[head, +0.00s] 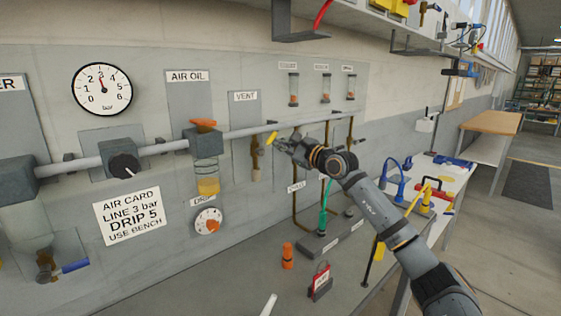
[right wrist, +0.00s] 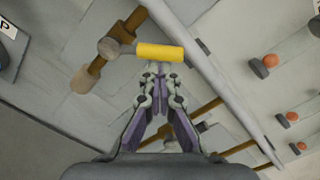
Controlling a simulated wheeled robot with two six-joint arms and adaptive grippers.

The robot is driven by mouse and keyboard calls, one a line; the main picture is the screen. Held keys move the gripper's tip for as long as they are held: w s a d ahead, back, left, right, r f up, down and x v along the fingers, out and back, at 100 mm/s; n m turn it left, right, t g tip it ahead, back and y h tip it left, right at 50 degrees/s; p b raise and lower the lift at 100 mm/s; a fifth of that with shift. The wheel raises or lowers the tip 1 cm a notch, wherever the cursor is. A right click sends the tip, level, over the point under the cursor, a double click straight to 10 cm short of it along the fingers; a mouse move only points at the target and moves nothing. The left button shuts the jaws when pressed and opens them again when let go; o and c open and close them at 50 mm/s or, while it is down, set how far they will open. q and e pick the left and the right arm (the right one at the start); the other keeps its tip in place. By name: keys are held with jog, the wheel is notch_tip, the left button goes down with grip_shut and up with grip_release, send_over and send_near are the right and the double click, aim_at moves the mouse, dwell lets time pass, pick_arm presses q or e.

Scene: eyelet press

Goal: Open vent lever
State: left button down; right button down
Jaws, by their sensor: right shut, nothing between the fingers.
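The vent lever (head: 272,137) is a yellow handle on a brass-coloured valve under the VENT label (head: 245,97). In the right wrist view the yellow lever (right wrist: 160,52) points sideways from the valve body (right wrist: 108,47), at an angle to the brown vent pipe (right wrist: 92,75). My right gripper (head: 281,144) is shut and empty, right beside the lever. In the right wrist view its fingertips (right wrist: 157,69) sit at the lever's lower edge; I cannot tell whether they touch. My left gripper is not in view.
A grey pipe (head: 235,131) runs along the wall just above the lever. An orange-topped air oil unit (head: 203,140) stands to the left. Below are a bench with an orange bottle (head: 287,256) and a red tag (head: 320,280). Brown hose pipes (head: 296,205) hang to the right.

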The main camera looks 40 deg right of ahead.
jog(key=a+r+n, duration=0.1)
jog(key=n, duration=0.1)
jog(key=a+r+n+p, duration=0.1)
jog(key=n, duration=0.2)
jog(key=a+r+n, duration=0.1)
jog(key=n, duration=0.2)
jog(key=shift+s+a+r, duration=0.1)
jog(key=shift+s+r, duration=0.05)
jog(key=shift+r, duration=0.05)
jog(key=shift+a, duration=0.15)
dwell(0.5)
